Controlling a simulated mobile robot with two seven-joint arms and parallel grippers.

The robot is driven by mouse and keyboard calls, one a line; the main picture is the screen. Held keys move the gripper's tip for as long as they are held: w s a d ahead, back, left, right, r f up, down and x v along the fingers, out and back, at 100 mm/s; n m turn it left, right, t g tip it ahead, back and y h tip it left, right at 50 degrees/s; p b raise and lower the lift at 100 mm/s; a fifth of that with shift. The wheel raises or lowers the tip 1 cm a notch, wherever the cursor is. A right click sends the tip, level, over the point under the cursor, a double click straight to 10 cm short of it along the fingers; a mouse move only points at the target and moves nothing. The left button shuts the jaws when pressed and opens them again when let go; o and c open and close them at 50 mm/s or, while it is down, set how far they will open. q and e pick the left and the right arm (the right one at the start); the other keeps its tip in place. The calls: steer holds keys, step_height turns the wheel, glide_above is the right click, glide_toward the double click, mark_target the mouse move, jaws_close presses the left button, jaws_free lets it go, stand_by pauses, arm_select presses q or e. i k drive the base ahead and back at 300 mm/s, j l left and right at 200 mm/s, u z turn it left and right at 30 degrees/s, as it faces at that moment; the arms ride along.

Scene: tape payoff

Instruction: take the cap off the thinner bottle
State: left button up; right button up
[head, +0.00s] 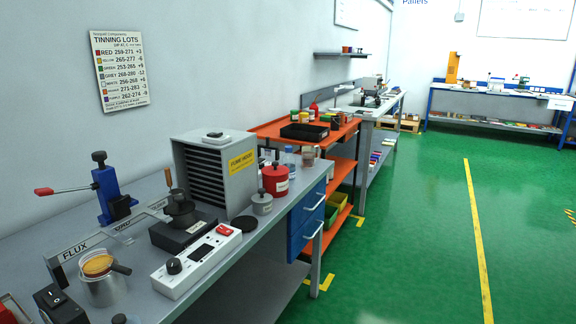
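Several containers stand together at the right end of the near grey bench (245,268). Among them are a red round container (275,181) with a dark knob on top, a small grey pot (262,204) with a dark knob, a clear bluish bottle (290,161) and a jar (308,157). Their labels are too small to read, so I cannot tell for sure which is the thinner bottle. The bluish bottle is partly hidden behind the red container, and its cap is hard to make out. Neither of my grippers shows in the head view.
A grey fume unit (215,165) stands left of the containers. In front are a white control box (196,262), a dark pot (181,212) and a metal cup (103,285). A blue lever press (108,190) stands further left. Green floor (400,260) right of the bench is clear.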

mark_target(288, 160)
steer(key=i+l+u, duration=0.1)
steer(key=u, duration=0.25)
steer(key=l+u, duration=0.1)
steer(key=u, duration=0.25)
steer(key=i+l+u, duration=0.15)
steer(key=l, duration=0.15)
steer(key=l+u, duration=0.15)
steer(key=i+l+u, duration=0.15)
steer(key=l, duration=0.3)
steer(key=i+l+u, duration=0.1)
steer(key=l, duration=0.5)
steer(key=i+l+u, duration=0.1)
steer(key=l, duration=0.5)
steer(key=l+u, duration=0.1)
steer(key=l, duration=0.5)
steer(key=i, duration=0.05)
